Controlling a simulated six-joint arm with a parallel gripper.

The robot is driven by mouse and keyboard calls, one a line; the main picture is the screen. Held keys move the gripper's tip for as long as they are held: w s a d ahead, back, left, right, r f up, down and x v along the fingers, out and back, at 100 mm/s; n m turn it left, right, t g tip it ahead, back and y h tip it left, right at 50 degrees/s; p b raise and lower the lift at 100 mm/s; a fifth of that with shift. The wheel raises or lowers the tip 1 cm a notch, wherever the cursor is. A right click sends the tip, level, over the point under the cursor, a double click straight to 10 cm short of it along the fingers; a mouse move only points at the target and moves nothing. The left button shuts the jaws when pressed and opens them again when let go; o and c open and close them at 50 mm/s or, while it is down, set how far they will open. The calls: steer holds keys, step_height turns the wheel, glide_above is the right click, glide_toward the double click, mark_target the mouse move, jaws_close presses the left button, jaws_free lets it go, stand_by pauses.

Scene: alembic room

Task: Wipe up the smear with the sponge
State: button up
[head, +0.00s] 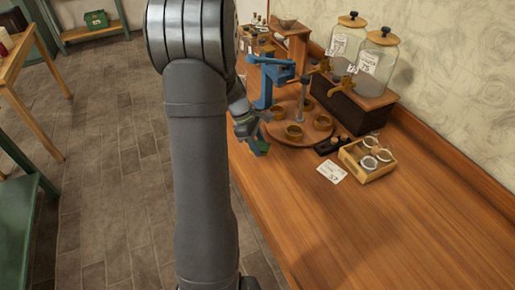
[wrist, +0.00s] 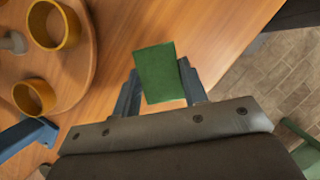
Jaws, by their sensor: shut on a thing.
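My gripper (head: 256,138) is at the left edge of the wooden counter, beside the round wooden board. It is shut on a green sponge (head: 262,149). In the wrist view the sponge (wrist: 157,73) sits between the two fingers of my gripper (wrist: 160,88), with wood counter behind it and the counter's edge to its right. I cannot make out a clear smear in either view. A faint darker area shows on the counter's front part in the head view, and I cannot tell whether it is shadow.
The round board (head: 281,133) holds several yellow-brown cups (head: 294,132). A wooden box with rings (head: 367,160), a white card (head: 331,172) and glass jars (head: 378,55) stand to the right. A blue device (head: 268,77) stands behind. The counter's front (head: 400,235) is clear.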

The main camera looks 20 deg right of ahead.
steer(key=shift+r, duration=2.05)
